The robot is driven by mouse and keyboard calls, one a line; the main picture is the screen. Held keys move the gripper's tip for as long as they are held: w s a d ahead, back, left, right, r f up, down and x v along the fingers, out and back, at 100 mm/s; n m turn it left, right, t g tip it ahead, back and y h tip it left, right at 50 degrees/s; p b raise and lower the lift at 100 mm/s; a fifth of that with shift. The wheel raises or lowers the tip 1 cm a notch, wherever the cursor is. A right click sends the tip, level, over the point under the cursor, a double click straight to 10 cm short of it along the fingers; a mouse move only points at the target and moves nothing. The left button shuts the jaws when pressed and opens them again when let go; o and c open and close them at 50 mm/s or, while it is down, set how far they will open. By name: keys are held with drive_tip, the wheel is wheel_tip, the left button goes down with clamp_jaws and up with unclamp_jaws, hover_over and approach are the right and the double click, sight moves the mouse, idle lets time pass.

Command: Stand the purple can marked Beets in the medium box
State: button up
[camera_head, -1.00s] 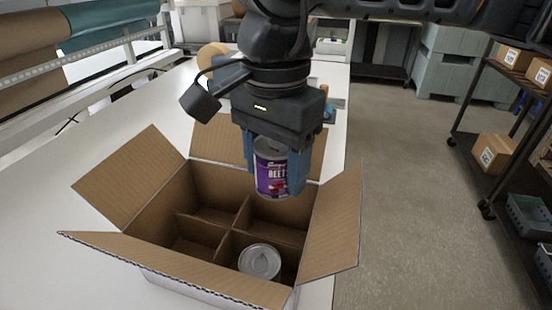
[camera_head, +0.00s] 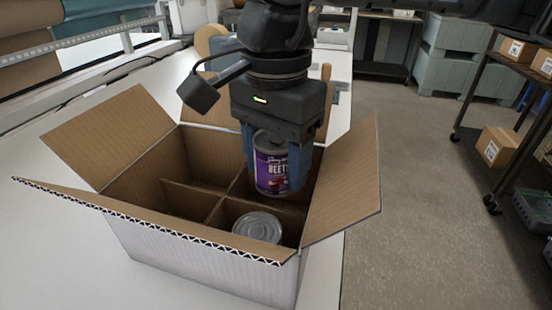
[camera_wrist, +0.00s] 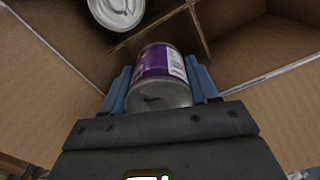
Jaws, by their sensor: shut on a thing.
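The purple can marked Beets (camera_head: 271,170) is upright in my gripper (camera_head: 272,172), which is shut on it with one blue finger on each side. In the head view the can is at the mouth of the open cardboard box (camera_head: 200,255), over the back right compartment. The wrist view shows the can (camera_wrist: 160,72) between the blue fingers, with the box dividers (camera_wrist: 150,24) beyond it. Whether the can's base is below the divider tops is unclear. A second can with a plain silver lid (camera_head: 257,228) stands in the front right compartment.
The box's two left compartments (camera_head: 190,198) look empty. Its flaps stand open, with the right flap (camera_head: 345,180) close to my gripper. A shelf rack with cartons (camera_head: 500,147) is at the right.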

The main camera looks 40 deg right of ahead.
drive_tip(key=shift+f+b, duration=1.7)
drive_tip(key=shift+f, duration=0.05)
drive_tip(key=o, duration=1.2)
drive_tip(key=shift+r+p, duration=3.6)
drive_tip(key=shift+r, duration=4.45)
